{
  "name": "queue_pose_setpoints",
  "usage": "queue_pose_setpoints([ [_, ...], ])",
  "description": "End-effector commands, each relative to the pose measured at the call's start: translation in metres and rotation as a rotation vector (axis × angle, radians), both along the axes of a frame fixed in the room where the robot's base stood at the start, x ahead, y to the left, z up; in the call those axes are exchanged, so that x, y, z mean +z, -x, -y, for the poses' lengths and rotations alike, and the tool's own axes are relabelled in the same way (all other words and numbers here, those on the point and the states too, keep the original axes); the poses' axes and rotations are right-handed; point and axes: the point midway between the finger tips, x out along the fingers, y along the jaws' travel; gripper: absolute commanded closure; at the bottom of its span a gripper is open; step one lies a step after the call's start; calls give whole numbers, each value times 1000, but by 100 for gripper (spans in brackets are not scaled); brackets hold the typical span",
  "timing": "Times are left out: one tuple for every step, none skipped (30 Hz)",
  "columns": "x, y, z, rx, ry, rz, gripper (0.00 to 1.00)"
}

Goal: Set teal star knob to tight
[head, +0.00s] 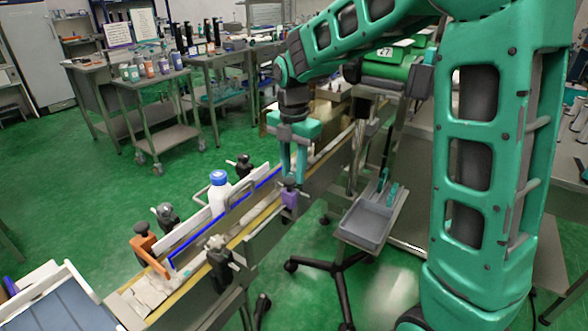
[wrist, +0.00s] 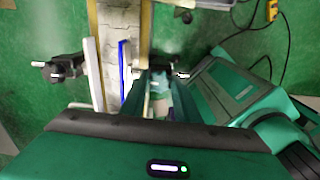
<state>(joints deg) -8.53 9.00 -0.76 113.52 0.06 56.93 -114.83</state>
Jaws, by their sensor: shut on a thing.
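My gripper (head: 293,176) points down over the conveyor's near rail, at a purple clamp bracket (head: 290,198). In the wrist view its two dark green fingers (wrist: 158,80) close around a small teal piece (wrist: 157,87), which looks like the teal star knob. The fingers hide most of the knob, so its star shape and turn angle cannot be read. In the head view the knob is not clear between the fingers.
An orange clamp (head: 144,246) and dark knobs (head: 217,250) line the conveyor rails. A grey tray (head: 366,222) on a stand is to the right. Green floor (head: 80,190) is open at left.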

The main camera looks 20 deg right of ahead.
Motion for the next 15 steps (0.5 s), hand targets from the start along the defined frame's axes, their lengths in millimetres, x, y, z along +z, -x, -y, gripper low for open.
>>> queue_pose_setpoints([
  [1,-2,-2,-18,-2,7,94],
  [1,-2,-2,-34,-2,7,94],
  [1,-2,-2,-57,-2,7,94],
  [1,-2,-3,-76,-2,7,94],
  [1,-2,-3,-97,-2,8,94],
  [1,-2,-3,-127,-2,8,94],
  [1,-3,-3,-151,-2,8,94],
  [2,-3,-4,-176,-3,8,94],
  [2,-3,-4,-211,-3,8,94],
  [2,-3,-4,-238,-4,9,94],
  [2,-3,-4,-267,-4,9,94],
  [2,-3,-5,-304,-4,9,94],
  [2,-3,-5,-332,-4,10,94],
  [2,-3,-5,-361,-4,10,94],
  [2,-3,-5,-398,-5,11,94],
])
